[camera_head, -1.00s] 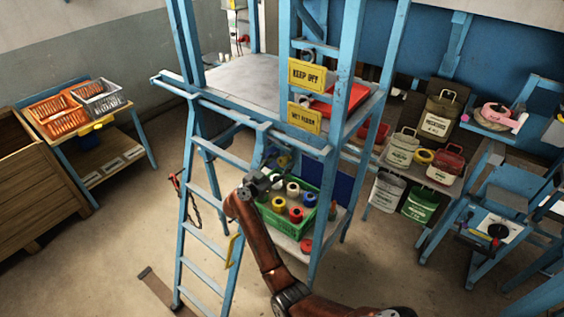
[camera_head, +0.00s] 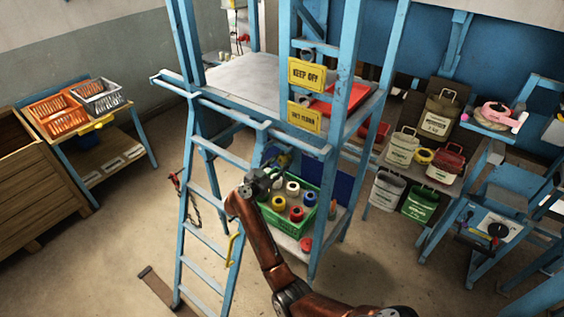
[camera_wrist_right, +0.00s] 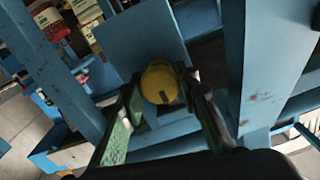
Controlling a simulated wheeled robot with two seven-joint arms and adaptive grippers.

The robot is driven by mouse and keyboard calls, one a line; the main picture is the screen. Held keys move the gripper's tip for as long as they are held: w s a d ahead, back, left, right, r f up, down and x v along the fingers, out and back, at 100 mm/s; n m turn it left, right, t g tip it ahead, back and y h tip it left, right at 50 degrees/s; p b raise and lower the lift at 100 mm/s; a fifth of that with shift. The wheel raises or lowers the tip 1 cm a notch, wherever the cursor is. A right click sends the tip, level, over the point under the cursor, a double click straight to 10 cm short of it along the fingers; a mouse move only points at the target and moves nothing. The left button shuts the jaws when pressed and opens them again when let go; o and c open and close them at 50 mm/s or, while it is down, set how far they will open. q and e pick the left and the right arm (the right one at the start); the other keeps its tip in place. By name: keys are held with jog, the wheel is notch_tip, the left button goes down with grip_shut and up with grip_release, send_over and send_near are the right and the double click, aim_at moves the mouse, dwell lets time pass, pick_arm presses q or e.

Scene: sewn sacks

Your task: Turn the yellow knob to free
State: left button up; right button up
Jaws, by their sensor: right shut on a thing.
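The yellow knob (camera_wrist_right: 158,80) is round with a small dark mark on its face, in front of a blue panel in the right wrist view. My right gripper (camera_wrist_right: 166,94) is shut on it, one finger on each side. The fingers hide the knob's sides, and I cannot read any label for free. In the head view my right gripper (camera_head: 270,178) reaches between the blue posts, above the green crate. The knob is too small and covered there to make out clearly. My left gripper is not in view.
A green crate (camera_head: 272,222) with several coloured spools stands on the shelf under my right gripper. A blue ladder (camera_head: 199,225) is left of my right arm. Yellow signs (camera_head: 307,75) hang on the blue frame above.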

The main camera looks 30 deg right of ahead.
jog(key=shift+m+p, duration=0.3)
jog(key=m+p, duration=0.1)
jog(key=m, duration=0.2)
jog(key=shift+a, duration=0.1)
jog(key=shift+m+p, duration=0.3)
jog(key=shift+m, duration=0.6)
jog(key=m, duration=0.2)
jog(key=shift+m, duration=0.4)
jog(key=m+b, duration=0.1)
jog(key=m, duration=0.3)
jog(key=shift+f, duration=0.15)
jog(key=m+b, duration=0.2)
jog(key=m, duration=0.3)
jog(key=shift+m, duration=0.4)
jog(key=o, duration=1.2)
jog(key=shift+c, duration=0.2)
